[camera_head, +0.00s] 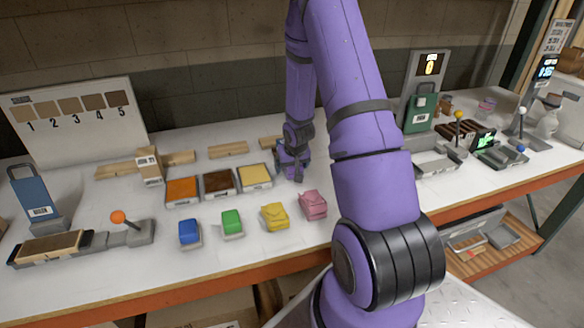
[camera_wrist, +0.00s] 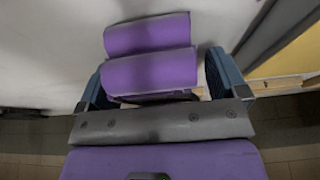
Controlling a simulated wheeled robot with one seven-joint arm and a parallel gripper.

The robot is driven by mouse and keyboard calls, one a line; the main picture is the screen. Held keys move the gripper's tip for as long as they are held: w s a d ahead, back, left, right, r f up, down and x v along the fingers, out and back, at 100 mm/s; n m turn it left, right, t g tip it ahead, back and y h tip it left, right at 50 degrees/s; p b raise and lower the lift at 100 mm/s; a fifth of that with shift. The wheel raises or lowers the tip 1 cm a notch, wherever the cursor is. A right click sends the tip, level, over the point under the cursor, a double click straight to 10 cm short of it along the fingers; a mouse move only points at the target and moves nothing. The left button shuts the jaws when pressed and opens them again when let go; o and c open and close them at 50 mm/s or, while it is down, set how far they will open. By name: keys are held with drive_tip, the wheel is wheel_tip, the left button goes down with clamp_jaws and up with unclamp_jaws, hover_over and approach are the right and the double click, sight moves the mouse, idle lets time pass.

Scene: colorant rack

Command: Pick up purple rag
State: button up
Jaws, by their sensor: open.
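The purple rag (camera_wrist: 150,72) shows in the wrist view as two thick purple folds, one beyond the other. My gripper (camera_wrist: 156,84) is open, with one blue-grey finger on each side of the near fold. The rag lies between the fingers; I cannot tell whether either finger touches it. In the head view my gripper (camera_head: 291,170) is low over the table, just right of the cream-filled tray. There the rag cannot be told apart from my purple gripper and arm.
Blue (camera_head: 189,232), green (camera_head: 232,222), yellow (camera_head: 275,215) and pink (camera_head: 313,204) items line the table's front. Trays with orange (camera_head: 183,189), brown (camera_head: 219,182) and cream (camera_head: 255,174) contents stand left of my gripper. Wooden blocks (camera_head: 228,149) lie behind them.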

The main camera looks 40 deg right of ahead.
drive_tip(key=c, duration=1)
wheel_tip(320, 180, up, 10)
drive_tip(key=shift+r, duration=0.1)
drive_tip(key=shift+o, duration=1.3)
drive_tip(key=shift+c, duration=1)
